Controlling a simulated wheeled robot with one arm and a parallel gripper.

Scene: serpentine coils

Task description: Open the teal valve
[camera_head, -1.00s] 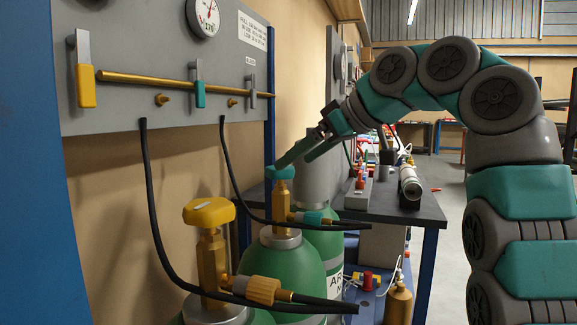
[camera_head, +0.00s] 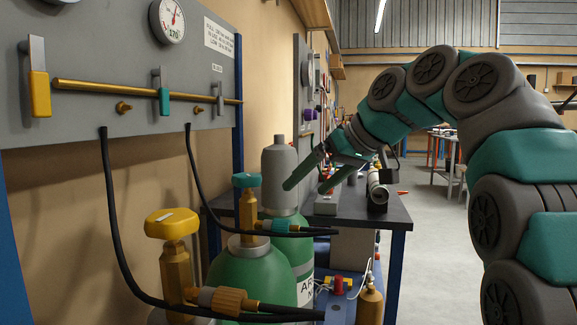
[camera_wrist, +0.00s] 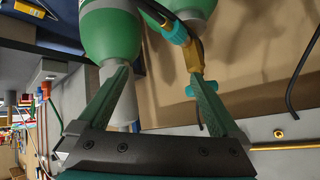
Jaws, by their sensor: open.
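The teal valve handwheel (camera_head: 246,180) sits on a brass stem (camera_head: 248,208) on top of a green gas cylinder (camera_head: 250,272). A teal coupling (camera_head: 278,226) joins the valve to a black hose. My gripper (camera_head: 304,188) is open and empty, to the right of the handwheel and apart from it in the head view. In the wrist view, which looks upside down, my gripper (camera_wrist: 160,75) has its right finger partly in front of the handwheel (camera_wrist: 190,91). The valve's brass body (camera_wrist: 194,57) shows beyond. How far the valve is turned cannot be told.
A yellow handwheel (camera_head: 172,224) tops a nearer cylinder. Another green cylinder with a grey cap (camera_head: 279,165) stands behind. The wall panel (camera_head: 90,60) carries a gauge, a yellow lever (camera_head: 40,94) and a teal lever (camera_head: 164,101). Black hoses hang in front. A dark bench (camera_head: 345,209) stands behind.

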